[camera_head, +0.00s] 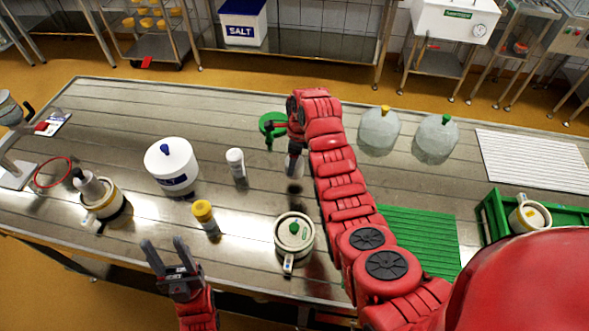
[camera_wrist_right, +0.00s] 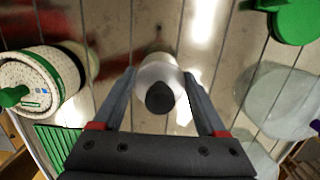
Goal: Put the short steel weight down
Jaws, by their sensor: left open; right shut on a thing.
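My right gripper (camera_head: 293,145) is shut on a steel weight (camera_head: 294,166) over the middle of the table (camera_head: 130,112). A dark shadow lies on the table below the weight, with a gap between. In the right wrist view the weight's black knob (camera_wrist_right: 160,98) and pale round body (camera_wrist_right: 158,72) show between the two fingers (camera_wrist_right: 159,82). The weight's underside is hidden there. My left gripper (camera_head: 168,256) is open and empty at the table's front edge.
A mould with a green knob (camera_head: 293,240) stands in front of the held weight. A green mat (camera_head: 425,228) lies right.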

